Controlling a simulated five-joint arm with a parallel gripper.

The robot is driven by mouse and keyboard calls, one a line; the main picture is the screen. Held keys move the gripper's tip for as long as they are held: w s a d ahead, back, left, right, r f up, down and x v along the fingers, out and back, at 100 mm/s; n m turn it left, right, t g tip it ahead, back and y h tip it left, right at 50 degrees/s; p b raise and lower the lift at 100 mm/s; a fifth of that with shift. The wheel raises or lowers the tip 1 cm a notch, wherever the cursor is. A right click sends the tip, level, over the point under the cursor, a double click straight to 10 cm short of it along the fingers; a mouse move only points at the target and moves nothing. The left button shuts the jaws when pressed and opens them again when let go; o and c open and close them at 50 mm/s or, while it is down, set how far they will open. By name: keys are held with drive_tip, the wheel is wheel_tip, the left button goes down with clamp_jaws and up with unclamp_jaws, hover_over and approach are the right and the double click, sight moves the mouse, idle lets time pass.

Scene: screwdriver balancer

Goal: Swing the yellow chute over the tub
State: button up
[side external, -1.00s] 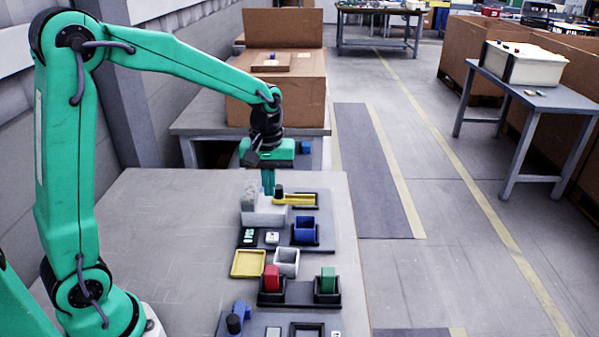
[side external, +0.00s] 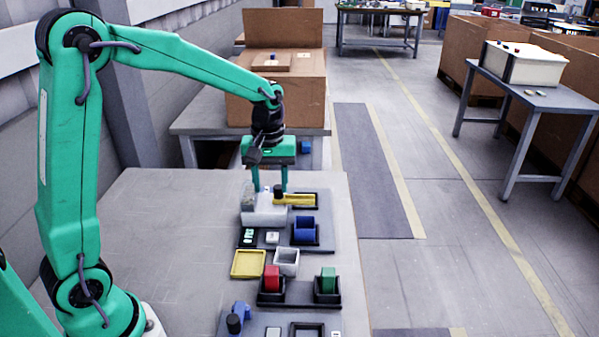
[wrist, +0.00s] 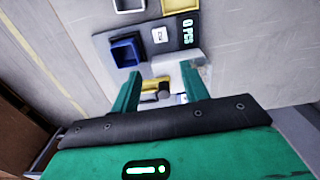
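The yellow chute (side external: 298,199) extends to the right from a black knob (side external: 279,191) beside a white box (side external: 263,214). Its right end lies over a dark framed tray. A blue tub (side external: 305,232) stands apart from the chute, nearer the side camera. My gripper (side external: 270,186) is open and empty, pointing down at the knob end of the chute. In the wrist view the chute (wrist: 150,84) and the knob (wrist: 164,88) show between my spread fingers (wrist: 162,75), and the blue tub (wrist: 126,52) lies beyond. Whether a finger touches the knob I cannot tell.
A yellow tray (side external: 248,264), a white cup (side external: 287,260), and red (side external: 272,278) and green (side external: 328,280) blocks in black holders stand nearer the camera. A small white button box (side external: 272,238) sits left of the blue tub. The table's left side is clear.

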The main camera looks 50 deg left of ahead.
sight(278, 186)
drive_tip(key=w+a+n, duration=0.1)
drive_tip(key=w, duration=0.1)
drive_tip(key=w+a+r, duration=0.1)
drive_tip(key=w+a, duration=0.1)
drive_tip(key=w+a+n, duration=0.1)
drive_tip(key=w+a, duration=0.1)
drive_tip(key=shift+w+r+n, duration=0.1)
drive_tip(key=shift+r+n, duration=0.15)
drive_tip(key=shift+n, duration=0.05)
drive_tip(key=shift+f, duration=0.1)
drive_tip(key=shift+f, duration=3.85)
clamp_jaws()
